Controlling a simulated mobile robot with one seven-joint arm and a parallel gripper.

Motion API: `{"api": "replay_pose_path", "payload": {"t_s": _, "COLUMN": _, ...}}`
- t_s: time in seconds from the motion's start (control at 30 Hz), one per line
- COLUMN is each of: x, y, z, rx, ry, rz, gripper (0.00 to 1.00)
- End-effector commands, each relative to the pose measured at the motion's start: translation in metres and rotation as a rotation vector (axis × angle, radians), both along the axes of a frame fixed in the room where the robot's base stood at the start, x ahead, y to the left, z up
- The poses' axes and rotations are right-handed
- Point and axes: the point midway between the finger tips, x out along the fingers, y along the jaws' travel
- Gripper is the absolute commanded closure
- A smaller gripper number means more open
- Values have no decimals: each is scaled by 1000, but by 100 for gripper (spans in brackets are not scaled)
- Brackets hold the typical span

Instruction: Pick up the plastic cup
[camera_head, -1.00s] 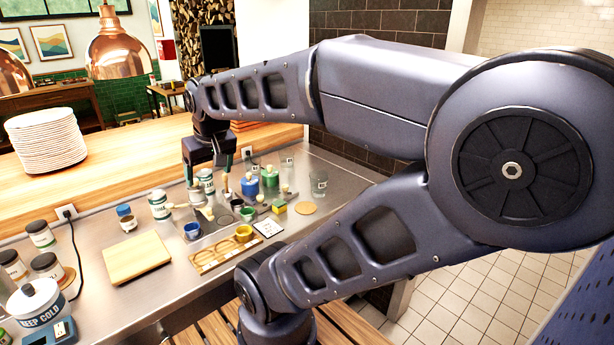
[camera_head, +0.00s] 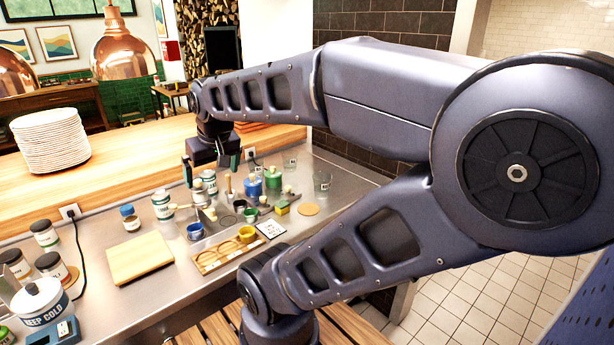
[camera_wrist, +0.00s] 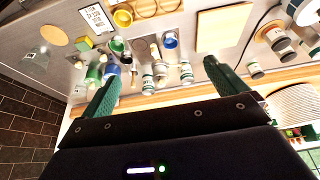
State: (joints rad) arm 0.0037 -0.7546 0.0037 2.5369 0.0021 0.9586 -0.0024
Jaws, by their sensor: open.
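A clear see-through cup (camera_head: 322,181) stands upright at the far right of the steel counter, near the dark tiled wall. It also shows at the left edge of the wrist view (camera_wrist: 36,60). A second clear vessel (camera_head: 290,163) stands behind it. I cannot tell for sure which is the plastic cup. My gripper (camera_head: 212,170) is above the back of the counter, left of both. Its two green-padded fingers are spread with nothing between them, as in the wrist view (camera_wrist: 160,82).
Several jars, pots and brushes crowd the counter below my gripper, including a blue pot (camera_head: 253,187) and a green pot (camera_head: 273,178). A round cork mat (camera_head: 309,210) lies near the cup. A cutting board (camera_head: 140,257) and plate stack (camera_head: 50,140) are at left.

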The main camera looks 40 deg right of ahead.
Motion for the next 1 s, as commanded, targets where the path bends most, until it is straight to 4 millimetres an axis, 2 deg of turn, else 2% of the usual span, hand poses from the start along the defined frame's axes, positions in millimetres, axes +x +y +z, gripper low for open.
{"api": "replay_pose_path", "payload": {"t_s": 0.17, "x": 2, "y": -3, "z": -2, "rx": -12, "ry": 9, "rz": 2, "gripper": 2}}
{"api": "replay_pose_path", "payload": {"t_s": 0.27, "x": 6, "y": -13, "z": -8, "rx": -53, "ry": 44, "rz": 9, "gripper": 2}}
{"api": "replay_pose_path", "payload": {"t_s": 0.37, "x": 14, "y": -32, "z": -19, "rx": -126, "ry": 106, "rz": 23, "gripper": 2}}
{"api": "replay_pose_path", "payload": {"t_s": 1.0, "x": 55, "y": -183, "z": -87, "rx": -641, "ry": 639, "rz": 268, "gripper": 2}}
